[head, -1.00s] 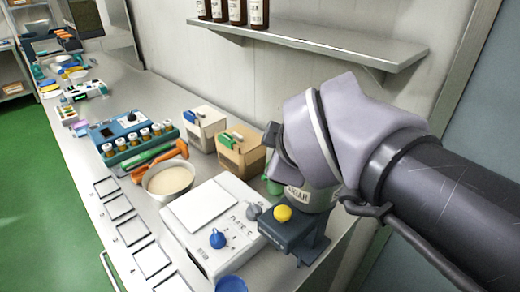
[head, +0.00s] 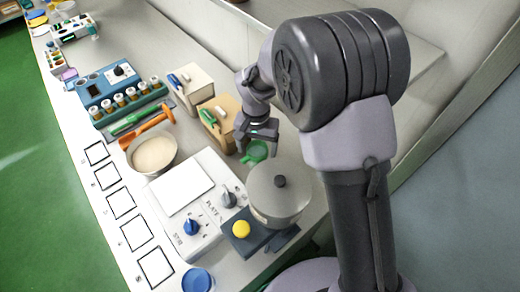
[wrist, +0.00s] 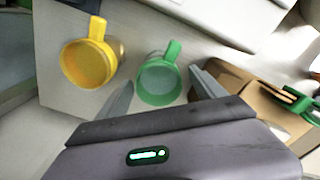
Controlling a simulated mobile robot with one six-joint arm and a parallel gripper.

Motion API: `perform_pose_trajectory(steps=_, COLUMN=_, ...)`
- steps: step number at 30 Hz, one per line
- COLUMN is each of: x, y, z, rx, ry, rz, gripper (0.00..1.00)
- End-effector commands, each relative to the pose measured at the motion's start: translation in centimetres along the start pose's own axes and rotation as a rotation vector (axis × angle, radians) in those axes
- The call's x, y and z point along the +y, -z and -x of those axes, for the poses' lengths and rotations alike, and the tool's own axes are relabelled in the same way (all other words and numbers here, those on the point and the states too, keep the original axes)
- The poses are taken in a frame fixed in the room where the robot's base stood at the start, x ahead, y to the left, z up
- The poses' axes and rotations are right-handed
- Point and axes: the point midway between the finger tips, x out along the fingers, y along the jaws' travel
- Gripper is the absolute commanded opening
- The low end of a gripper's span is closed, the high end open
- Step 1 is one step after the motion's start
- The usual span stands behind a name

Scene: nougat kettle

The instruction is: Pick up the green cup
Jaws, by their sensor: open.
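The green cup (head: 256,153) stands on the counter between the tan box and the lidded pot, partly hidden by my gripper in the head view. In the wrist view the green cup (wrist: 160,82) appears between the two fingers, its handle pointing up in the picture. My gripper (head: 257,139) is open and empty, hanging just above the cup. I cannot tell whether the fingers reach down beside its walls.
A yellow cup (wrist: 90,62) is close by, left of the green one in the wrist view. A tan box (head: 219,122) and a grey lidded pot (head: 277,195) flank the green cup. A white hotplate (head: 200,210) and a bowl (head: 153,153) stand farther left.

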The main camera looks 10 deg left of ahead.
Motion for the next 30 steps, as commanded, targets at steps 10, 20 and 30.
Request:
perform_pose_trajectory(steps=10, x=0.1, y=-0.2, z=-3.8, rx=0.0, ry=0.0, rz=0.0, gripper=0.79)
perform_pose_trajectory(steps=20, x=0.1, y=-0.2, z=-3.8, rx=0.0, ry=0.0, rz=0.001, gripper=0.22)
perform_pose_trajectory(steps=30, x=0.1, y=-0.2, z=-3.6, rx=0.001, ry=0.0, rz=0.002, gripper=0.02)
